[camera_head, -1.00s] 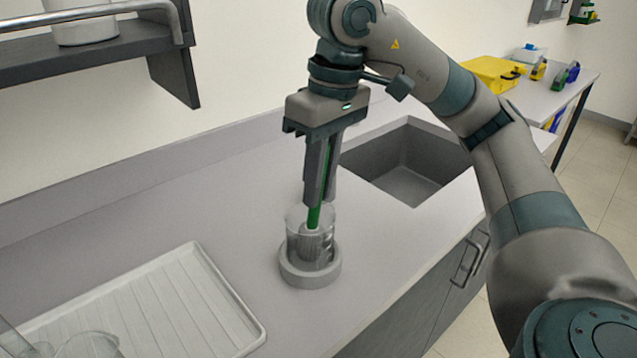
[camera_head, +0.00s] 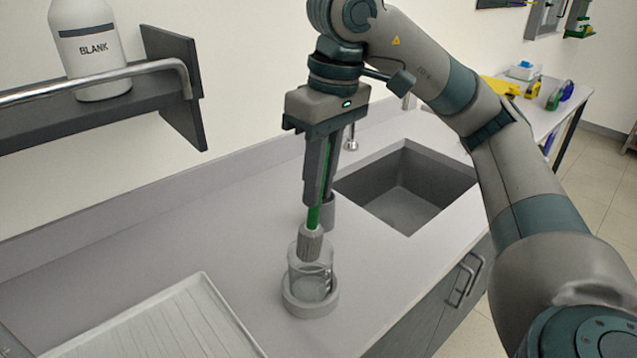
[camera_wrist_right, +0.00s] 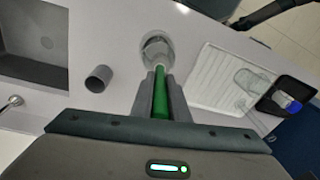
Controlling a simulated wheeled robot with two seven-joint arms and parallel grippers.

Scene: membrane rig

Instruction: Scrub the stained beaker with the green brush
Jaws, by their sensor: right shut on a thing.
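My right gripper (camera_head: 319,196) points down and is shut on the green handle of the brush (camera_head: 310,243), which also shows in the right wrist view (camera_wrist_right: 160,94). The brush's grey bristle head hangs at the mouth of the clear beaker (camera_head: 312,282), with much of it above the rim. Whether its lower end is inside the rim is hard to tell. The beaker stands upright in a round grey holder (camera_head: 309,307) on the counter and also shows in the right wrist view (camera_wrist_right: 157,45). Stains on the glass are too small to make out. My left gripper is out of view.
A sink (camera_head: 408,185) lies right of the beaker. A grey cup (camera_wrist_right: 98,79) stands near it, partly hidden behind my gripper in the head view. A white ribbed tray (camera_head: 170,325) is at front left. A shelf with a "BLANK" bottle (camera_head: 90,48) hangs at upper left.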

